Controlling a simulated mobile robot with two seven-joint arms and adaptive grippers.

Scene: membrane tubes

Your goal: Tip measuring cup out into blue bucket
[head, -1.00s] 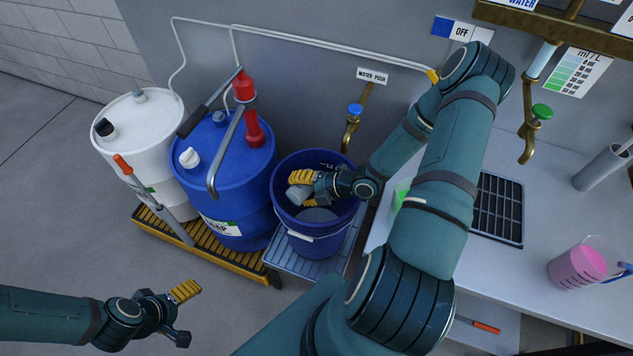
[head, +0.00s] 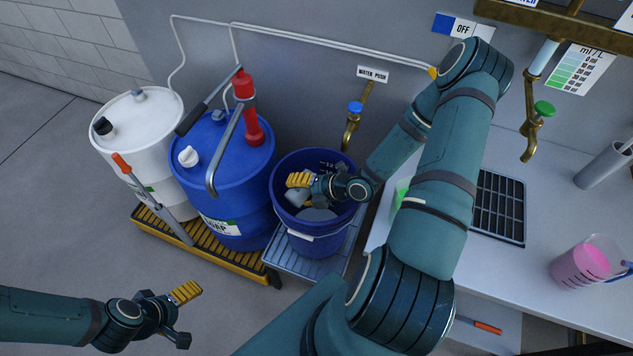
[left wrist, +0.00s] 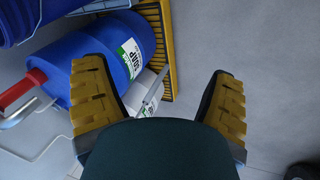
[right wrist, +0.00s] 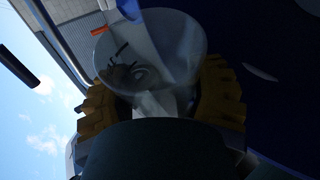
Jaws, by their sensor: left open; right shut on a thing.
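The blue bucket (head: 302,229) stands on a grey slatted stand below the wall tap. My right gripper (head: 300,182) is over the bucket's opening, shut on a small translucent measuring cup (head: 296,197). In the head view the cup sits inside the rim line, tilted, partly hidden by the yellow finger. In the right wrist view the cup (right wrist: 150,48) lies between both yellow fingers, its wide mouth facing away from the wrist. Any liquid in it cannot be made out. A grey round surface shows inside the bucket. My left gripper (head: 188,312) is open and empty above the floor at lower left.
A blue soap drum (head: 235,185) with a red pump and a white drum (head: 135,125) stand left of the bucket on a yellow-edged pallet. A brass tap (head: 351,130) is behind it. A jug of pink liquid (head: 582,264) stands on the counter at right.

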